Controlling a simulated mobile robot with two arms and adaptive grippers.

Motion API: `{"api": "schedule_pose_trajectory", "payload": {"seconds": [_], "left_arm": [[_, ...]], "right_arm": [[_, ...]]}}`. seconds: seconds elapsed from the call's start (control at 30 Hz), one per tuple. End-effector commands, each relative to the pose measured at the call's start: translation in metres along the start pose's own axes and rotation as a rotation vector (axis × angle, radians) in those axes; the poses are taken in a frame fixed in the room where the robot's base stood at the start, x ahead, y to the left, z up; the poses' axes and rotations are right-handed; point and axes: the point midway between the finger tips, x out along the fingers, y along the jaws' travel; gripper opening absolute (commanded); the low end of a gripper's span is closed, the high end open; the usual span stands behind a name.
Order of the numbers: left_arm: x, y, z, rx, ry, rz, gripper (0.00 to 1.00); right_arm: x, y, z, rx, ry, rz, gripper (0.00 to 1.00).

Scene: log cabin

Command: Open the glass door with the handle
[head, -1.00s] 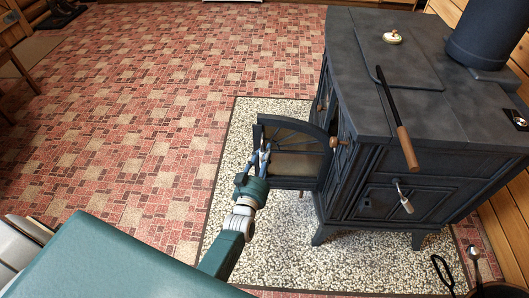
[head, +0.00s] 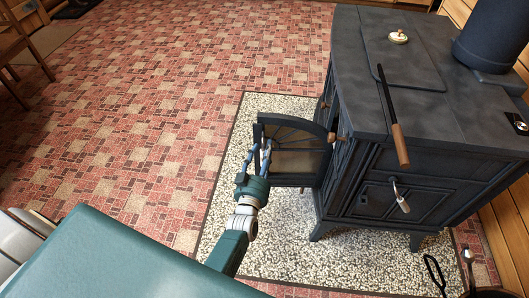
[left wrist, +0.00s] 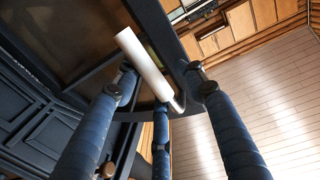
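The glass door (head: 299,163) of the black stove (head: 435,150) stands swung out to the left from the stove's front, with dark bars across its pane. In the left wrist view the door's dark frame and pane (left wrist: 85,35) fill the upper left. A pale, rod-like handle (left wrist: 146,64) sticks out between my fingers there. My left gripper (head: 262,150) is at the door's outer edge. Its blue fingers are spread on either side of the handle, with gaps visible; firm contact cannot be told. My right gripper is not in view.
The stove stands on a pebbled pad (head: 280,240) on a red patterned floor (head: 150,100). The floor left of the door is clear. A tool with a wooden grip (head: 400,145) lies over the stove top's front edge. A chair (head: 18,45) stands far left.

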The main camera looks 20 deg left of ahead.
Motion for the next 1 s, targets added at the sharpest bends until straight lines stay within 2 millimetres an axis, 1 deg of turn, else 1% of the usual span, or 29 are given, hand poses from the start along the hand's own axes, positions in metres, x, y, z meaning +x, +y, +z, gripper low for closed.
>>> {"api": "schedule_pose_trajectory", "payload": {"seconds": [0.03,0.23,0.33,0.47,0.7,0.9,1.0], "left_arm": [[-0.002,-0.002,0.004,0.001,-0.007,-0.002,0.41],[-0.002,0.0,0.005,0.001,-0.009,0.0,0.41],[-0.008,0.0,0.005,0.0,-0.01,0.001,0.41],[-0.025,0.0,0.005,0.001,-0.01,0.001,0.41],[-0.062,-0.002,0.005,0.001,-0.011,-0.002,0.41],[-0.081,0.001,0.004,-0.004,-0.01,-0.002,0.41],[-0.084,0.001,0.004,-0.005,-0.011,-0.001,0.41]], "right_arm": [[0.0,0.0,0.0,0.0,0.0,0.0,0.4],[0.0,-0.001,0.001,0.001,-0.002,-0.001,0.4],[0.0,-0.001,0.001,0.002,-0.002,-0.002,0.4],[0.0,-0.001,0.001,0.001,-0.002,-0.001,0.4],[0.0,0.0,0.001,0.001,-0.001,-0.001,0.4],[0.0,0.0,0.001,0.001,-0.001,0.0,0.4],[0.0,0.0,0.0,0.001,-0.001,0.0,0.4]]}}
